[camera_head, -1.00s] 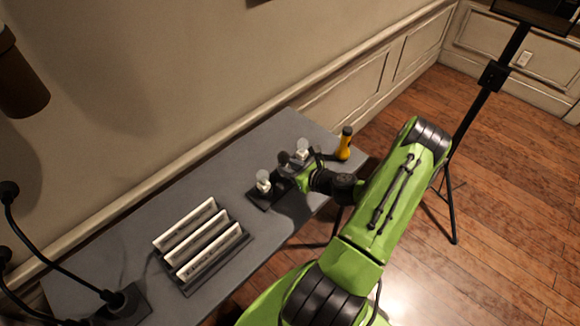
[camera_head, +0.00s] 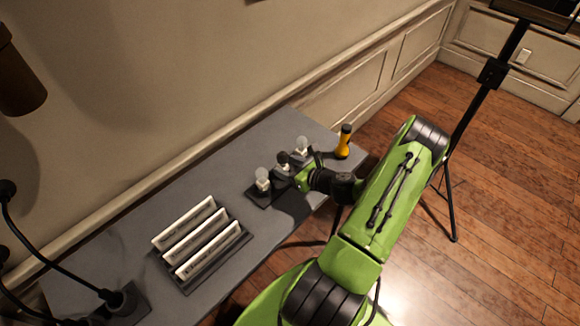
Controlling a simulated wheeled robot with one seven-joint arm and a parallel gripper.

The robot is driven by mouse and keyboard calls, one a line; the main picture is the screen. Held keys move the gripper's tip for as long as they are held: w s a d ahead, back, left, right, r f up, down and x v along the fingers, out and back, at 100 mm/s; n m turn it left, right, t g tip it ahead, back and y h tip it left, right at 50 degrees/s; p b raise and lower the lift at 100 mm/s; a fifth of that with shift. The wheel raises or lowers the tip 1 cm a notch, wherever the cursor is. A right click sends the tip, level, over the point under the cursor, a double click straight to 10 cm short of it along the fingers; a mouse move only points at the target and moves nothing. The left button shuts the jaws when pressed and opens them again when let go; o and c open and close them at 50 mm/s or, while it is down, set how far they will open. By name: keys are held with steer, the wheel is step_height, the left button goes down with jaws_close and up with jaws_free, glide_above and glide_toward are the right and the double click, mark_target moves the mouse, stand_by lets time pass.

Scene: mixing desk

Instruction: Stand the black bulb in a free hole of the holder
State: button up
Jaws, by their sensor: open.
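The black bulb (camera_head: 283,158) stands upright in the dark holder (camera_head: 258,200), between two clear bulbs, one on the left (camera_head: 262,177) and one on the right (camera_head: 302,146). The holder sits on the grey desk; its right part is largely hidden by my arm's end. My gripper (camera_head: 299,173) is open, just in front and to the right of the black bulb. It looks clear of the bulb, though the small gap is hard to judge.
A rack (camera_head: 212,262) with white panels lies left of the holder. A dark cable base (camera_head: 125,303) is at the lower left. The wall runs behind the desk.

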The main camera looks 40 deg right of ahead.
steer(key=p+v, duration=0.2)
steer(key=v, duration=1.3)
steer(key=shift+s+r, duration=0.2)
steer(key=shift+s, duration=0.15)
